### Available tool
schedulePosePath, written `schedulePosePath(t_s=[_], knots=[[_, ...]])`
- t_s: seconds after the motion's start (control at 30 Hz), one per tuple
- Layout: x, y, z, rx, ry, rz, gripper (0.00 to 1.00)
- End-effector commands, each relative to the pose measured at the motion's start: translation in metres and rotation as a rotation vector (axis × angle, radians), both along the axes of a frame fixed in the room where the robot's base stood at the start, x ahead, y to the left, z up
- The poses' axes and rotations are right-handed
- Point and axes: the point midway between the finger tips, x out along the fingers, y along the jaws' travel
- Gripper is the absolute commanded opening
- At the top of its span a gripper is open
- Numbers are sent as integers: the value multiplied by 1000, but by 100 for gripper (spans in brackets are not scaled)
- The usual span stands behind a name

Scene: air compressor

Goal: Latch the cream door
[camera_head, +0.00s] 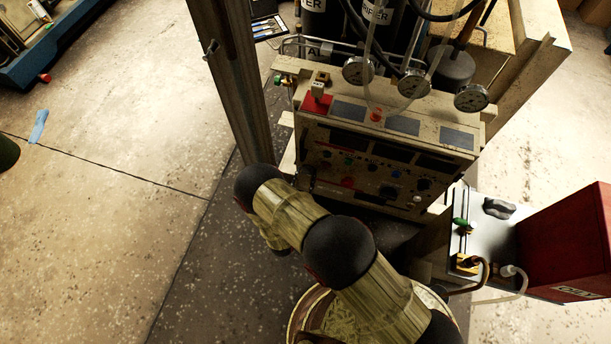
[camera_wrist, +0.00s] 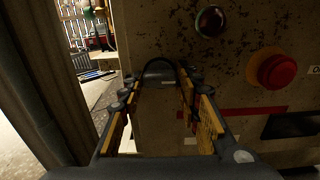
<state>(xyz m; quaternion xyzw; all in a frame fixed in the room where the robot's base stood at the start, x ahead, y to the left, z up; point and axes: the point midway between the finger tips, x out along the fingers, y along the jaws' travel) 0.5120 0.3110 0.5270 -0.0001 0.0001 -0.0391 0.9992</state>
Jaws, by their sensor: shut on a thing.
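A worn cream panel (camera_wrist: 225,80) with rust specks fills much of the wrist view. It carries a red round button (camera_wrist: 274,70) and a dark round lamp (camera_wrist: 210,20). I cannot tell whether this panel is the cream door. My gripper (camera_wrist: 158,88), with yellow and black fingers, is closed around a dark rounded piece (camera_wrist: 159,72) at the left edge of the panel. The piece looks like a latch or handle, and its lower part is hidden.
A red box (camera_head: 565,245) is at right. The floor (camera_head: 100,220) at left is mostly clear.

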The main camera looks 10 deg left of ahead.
Motion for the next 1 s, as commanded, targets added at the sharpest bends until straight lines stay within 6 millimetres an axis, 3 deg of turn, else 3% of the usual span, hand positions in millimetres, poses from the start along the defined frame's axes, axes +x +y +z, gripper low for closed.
schedulePosePath(t_s=[0.37, 0.67, 1.0], knots=[[0, 0, 0, 0, 0, 0, 8], [0, 0, 0, -42, 3, 0, 8], [0, 0, 0, -268, 21, 0, 8]])
